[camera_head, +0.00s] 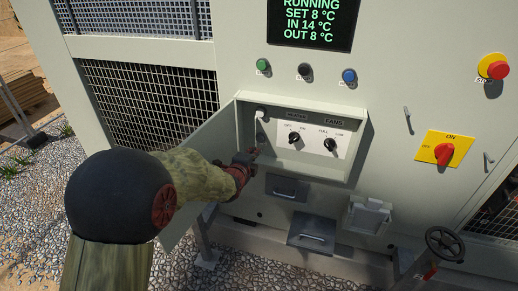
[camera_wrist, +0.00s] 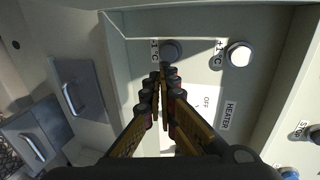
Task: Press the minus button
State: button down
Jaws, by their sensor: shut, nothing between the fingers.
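The minus button is a round grey button (camera_wrist: 171,50) beside the "-1 °C" label in the wrist view, in shadow. The plus button (camera_wrist: 239,55), round and pale, sits to its right beside "+1 °C". My gripper (camera_wrist: 164,72) is shut and empty, its fingertips just below the minus button in the wrist view; whether they touch it I cannot tell. In the head view my gripper (camera_head: 256,154) reaches into the left side of the open panel box (camera_head: 300,172). The display (camera_head: 312,20) reads RUNNING, SET 8 °C, IN 14 °C, OUT 8 °C.
The box's door (camera_head: 203,150) hangs open at left, behind my arm. Two black knobs (camera_head: 294,138) (camera_head: 330,144) sit right of my gripper. Green (camera_head: 262,65), black (camera_head: 304,70) and blue (camera_head: 348,75) buttons are above. A red rotary switch (camera_head: 444,153) is far right.

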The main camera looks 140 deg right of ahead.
jog(key=p+v, duration=0.1)
jog(key=v, duration=0.4)
jog(key=shift+w+a+r, duration=0.15)
jog(key=shift+w, duration=0.15)
jog(key=r+t+p, duration=0.1)
jog(key=p, duration=0.3)
jog(key=r+t+y+p, duration=0.1)
jog(key=p, duration=0.3)
jog(key=shift+w+a+r, duration=0.1)
jog(key=shift+w+r, duration=0.2)
jog(key=shift+r, duration=0.1)
jog(key=shift+f, duration=0.2)
